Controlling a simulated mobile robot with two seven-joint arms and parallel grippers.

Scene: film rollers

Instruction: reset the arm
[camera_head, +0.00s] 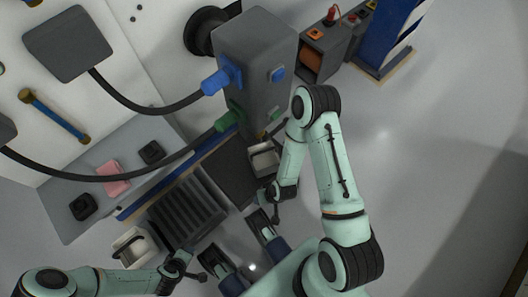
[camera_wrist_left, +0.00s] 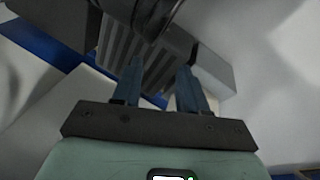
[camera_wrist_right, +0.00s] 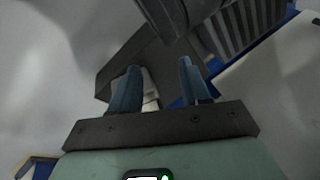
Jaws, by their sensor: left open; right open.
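My left arm comes in low at the left of the head view, and its gripper (camera_head: 190,270) is near the lower end of a dark ribbed tray. In the left wrist view the left gripper (camera_wrist_left: 160,70) has two blue fingers spread apart with nothing between them. My right arm is bent, its elbow raised near the grey machine, and its gripper (camera_head: 279,207) hangs right of the ribbed tray. In the right wrist view the right gripper (camera_wrist_right: 158,72) is open, its blue fingers apart and apparently empty.
The ribbed tray (camera_head: 188,209) lies between the grippers. A white bin (camera_head: 144,242) is near the left gripper, another (camera_head: 264,161) above the right one. A grey machine (camera_head: 254,75) with blue and green connectors stands beyond. Open floor (camera_head: 445,130) lies to the right.

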